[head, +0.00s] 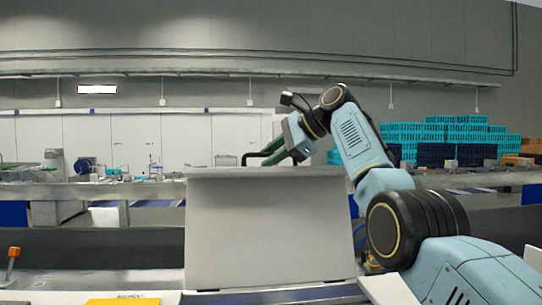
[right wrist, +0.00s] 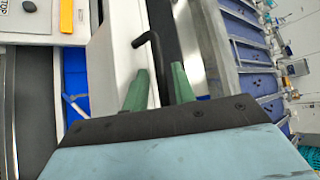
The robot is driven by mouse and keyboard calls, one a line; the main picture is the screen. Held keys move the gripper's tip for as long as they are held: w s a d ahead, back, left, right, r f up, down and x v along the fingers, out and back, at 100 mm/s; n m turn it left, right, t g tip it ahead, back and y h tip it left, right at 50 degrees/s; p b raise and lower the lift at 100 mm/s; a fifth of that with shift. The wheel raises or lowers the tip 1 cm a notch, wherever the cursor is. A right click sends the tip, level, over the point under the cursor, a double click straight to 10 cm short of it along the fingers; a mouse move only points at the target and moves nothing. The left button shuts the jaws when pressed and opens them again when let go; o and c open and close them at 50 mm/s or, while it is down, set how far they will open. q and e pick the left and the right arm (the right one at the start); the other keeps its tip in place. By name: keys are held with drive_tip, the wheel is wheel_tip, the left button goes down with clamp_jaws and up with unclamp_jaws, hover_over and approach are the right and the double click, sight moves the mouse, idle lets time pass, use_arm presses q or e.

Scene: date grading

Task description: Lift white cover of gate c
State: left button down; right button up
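The white cover (head: 270,235) stands upright as a large pale panel in the middle of the head view. A thin black bent handle (right wrist: 152,40) shows in the right wrist view. My right gripper (head: 272,152) reaches over the cover's top edge, with its green fingers pointing left and down. In the right wrist view its fingers (right wrist: 160,67) are apart, with the black handle running between them. A gap shows beside the handle, so I see no firm grip. The cover hides what lies behind it. My left gripper is not in view.
An orange label (head: 122,301) lies at the bottom, left of the cover. An orange lever (head: 12,257) stands at the far left. Grey conveyor rails (head: 90,190) run behind. Stacked turquoise crates (head: 455,130) stand at the back right.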

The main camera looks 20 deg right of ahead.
drive_tip(key=b+v, duration=0.1)
drive_tip(key=v, duration=1.2)
drive_tip(key=shift+d, duration=0.2)
drive_tip(key=shift+a+r, duration=0.1)
